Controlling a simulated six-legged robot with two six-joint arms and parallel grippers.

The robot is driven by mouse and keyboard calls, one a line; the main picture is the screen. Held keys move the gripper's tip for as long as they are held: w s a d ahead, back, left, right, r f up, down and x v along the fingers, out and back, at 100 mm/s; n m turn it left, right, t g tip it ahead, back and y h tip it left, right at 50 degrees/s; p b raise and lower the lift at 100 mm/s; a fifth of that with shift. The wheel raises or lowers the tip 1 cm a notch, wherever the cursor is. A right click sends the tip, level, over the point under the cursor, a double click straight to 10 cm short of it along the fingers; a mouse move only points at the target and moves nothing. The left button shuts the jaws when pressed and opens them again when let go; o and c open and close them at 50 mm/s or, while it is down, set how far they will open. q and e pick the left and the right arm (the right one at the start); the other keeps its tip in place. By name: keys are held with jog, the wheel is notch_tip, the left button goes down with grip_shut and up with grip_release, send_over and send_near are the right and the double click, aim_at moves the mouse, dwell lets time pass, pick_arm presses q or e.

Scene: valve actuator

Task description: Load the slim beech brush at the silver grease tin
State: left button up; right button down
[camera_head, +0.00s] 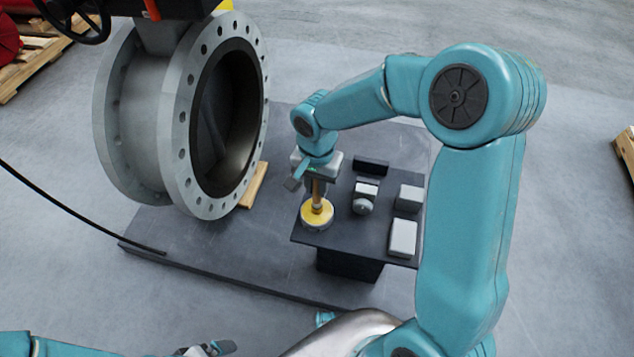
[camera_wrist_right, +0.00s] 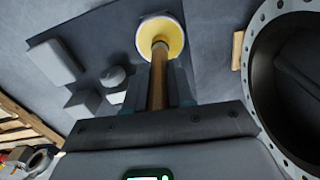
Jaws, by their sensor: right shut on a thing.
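The silver grease tin (camera_head: 307,212), filled with yellow grease, stands at the left corner of a small dark table. It also shows at the top of the right wrist view (camera_wrist_right: 174,36). My right gripper (camera_head: 317,182) is above the tin, shut on the slim beech brush (camera_head: 318,191). The brush points down, and its handle runs from the jaws towards the tin in the right wrist view (camera_wrist_right: 157,82). Its lower end is over or in the yellow grease; contact is hard to tell. My left gripper (camera_head: 212,349) shows only partly at the bottom edge.
The small dark table (camera_head: 341,236) also holds a dark block (camera_head: 371,166), a grey fitting (camera_head: 363,200) and two pale blocks (camera_head: 408,198), (camera_head: 403,238). A large flanged valve (camera_head: 180,125) stands to the left, with a wooden piece (camera_head: 254,186) beside it.

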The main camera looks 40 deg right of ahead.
jog(key=shift+r+p, duration=2.25)
jog(key=shift+r, duration=1.2)
jog(key=shift+a+r, duration=0.1)
jog(key=shift+r, duration=0.05)
jog(key=w+a+r+n+p, duration=0.3)
jog(key=a+r+n+p, duration=0.3)
jog(key=n, duration=0.5)
jog(key=shift+a+r+p, duration=0.3)
jog(key=shift+a+r, duration=0.15)
jog(key=shift+a, duration=0.15)
